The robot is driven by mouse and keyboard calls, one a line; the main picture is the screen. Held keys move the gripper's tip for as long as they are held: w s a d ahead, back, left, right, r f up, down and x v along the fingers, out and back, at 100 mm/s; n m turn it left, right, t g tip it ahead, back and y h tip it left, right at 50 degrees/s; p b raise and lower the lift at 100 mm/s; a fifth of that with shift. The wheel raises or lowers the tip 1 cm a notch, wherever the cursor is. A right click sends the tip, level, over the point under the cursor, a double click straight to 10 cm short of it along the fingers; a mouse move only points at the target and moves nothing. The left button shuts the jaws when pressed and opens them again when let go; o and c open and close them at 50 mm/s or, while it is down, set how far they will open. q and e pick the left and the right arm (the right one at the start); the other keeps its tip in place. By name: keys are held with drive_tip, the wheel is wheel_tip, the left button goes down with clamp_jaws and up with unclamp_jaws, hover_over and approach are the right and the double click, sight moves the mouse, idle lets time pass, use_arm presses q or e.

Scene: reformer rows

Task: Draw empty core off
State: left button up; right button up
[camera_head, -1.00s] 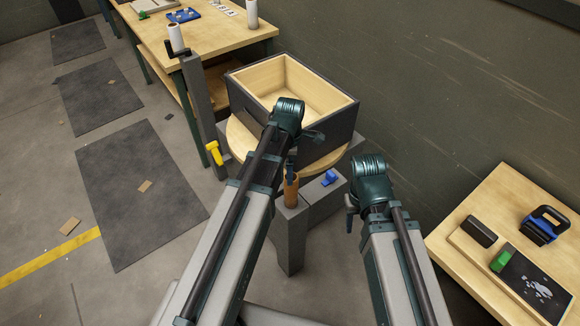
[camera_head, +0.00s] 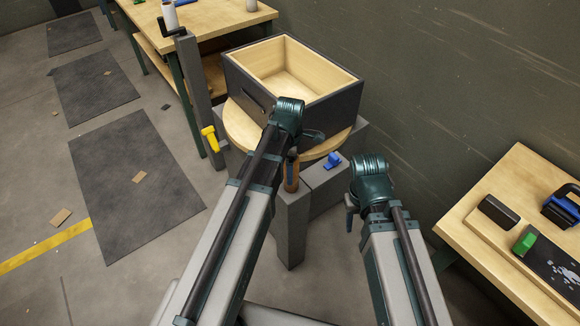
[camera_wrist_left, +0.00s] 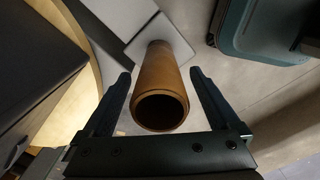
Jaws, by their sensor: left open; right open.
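The empty core is a brown, hollow tube (camera_head: 291,172) standing upright on a grey post (camera_head: 291,225) in the head view. In the left wrist view the core (camera_wrist_left: 160,100) shows its open end to the camera, between the two fingers of my left gripper (camera_wrist_left: 160,74). Those fingers are apart, with a gap on each side of the core. In the head view my left wrist hides most of that gripper. My right gripper (camera_head: 350,212) is open and empty, right of the post, pointing down.
A box with pale wooden inside (camera_head: 345,98) sits on a round wooden turntable (camera_head: 243,130) behind the core. A blue clip (camera_head: 332,161) is beside the post, and a yellow handle (camera_head: 210,139) is on a post at left. A wooden table (camera_head: 470,240) stands at right.

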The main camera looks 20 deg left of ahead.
use_arm(q)
clamp_jaws()
wheel_tip(320, 180, up, 8)
drive_tip(key=p, duration=0.8)
idle(0.7)
drive_tip(key=shift+r, duration=0.1)
